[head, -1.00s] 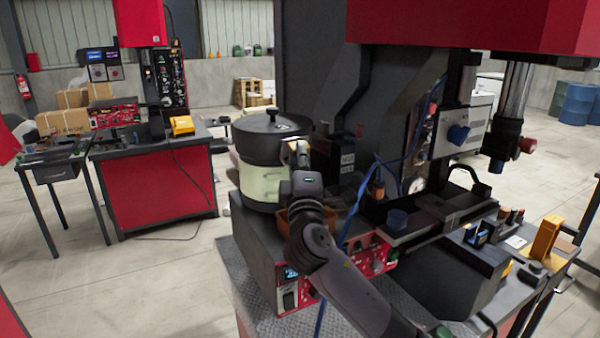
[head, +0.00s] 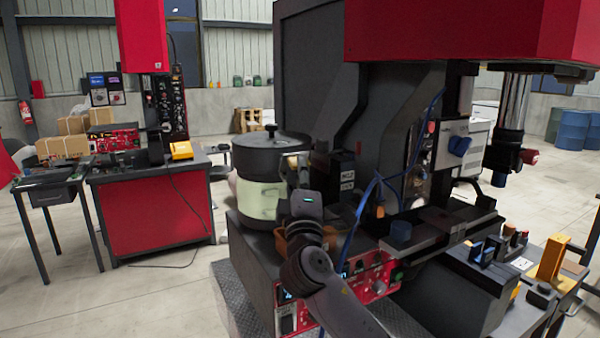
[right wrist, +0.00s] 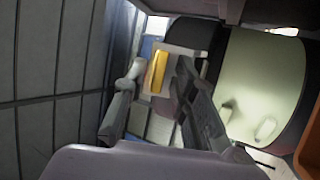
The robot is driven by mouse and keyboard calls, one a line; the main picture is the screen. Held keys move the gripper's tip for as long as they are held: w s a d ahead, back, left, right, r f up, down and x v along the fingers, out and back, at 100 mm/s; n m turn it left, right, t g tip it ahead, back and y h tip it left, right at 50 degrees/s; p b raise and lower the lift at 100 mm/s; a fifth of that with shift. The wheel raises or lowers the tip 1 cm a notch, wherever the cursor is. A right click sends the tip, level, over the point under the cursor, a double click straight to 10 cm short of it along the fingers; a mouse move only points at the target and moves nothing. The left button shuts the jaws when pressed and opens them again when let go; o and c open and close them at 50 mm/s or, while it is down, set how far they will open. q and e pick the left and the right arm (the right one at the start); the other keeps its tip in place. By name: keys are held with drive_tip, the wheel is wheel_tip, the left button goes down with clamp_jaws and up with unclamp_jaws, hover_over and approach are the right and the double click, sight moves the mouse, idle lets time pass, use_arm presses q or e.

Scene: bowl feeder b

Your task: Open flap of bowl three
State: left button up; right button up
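A bowl feeder stands on the dark machine base in the head view, with a dark, lidded bowl (head: 262,157) and a cream drum (head: 257,199) under it. The cream drum also shows at right in the right wrist view (right wrist: 262,80). My right gripper (head: 292,168) is in front of the bowl's right side. In the right wrist view its two fingers (right wrist: 160,88) are spread apart with a gap between them. A pale plate with a yellow strip (right wrist: 158,72) shows through the gap; I cannot tell how far off it is. No flap shows clearly. My left gripper is out of view.
A dark machine column (head: 310,90) and blue cables stand right of the bowl. An orange-brown tray (head: 283,242) sits under the gripper. Open floor (head: 165,290) lies to the left.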

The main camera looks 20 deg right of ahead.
drive_tip(key=shift+o, duration=0.2)
drive_tip(key=v, duration=1.2)
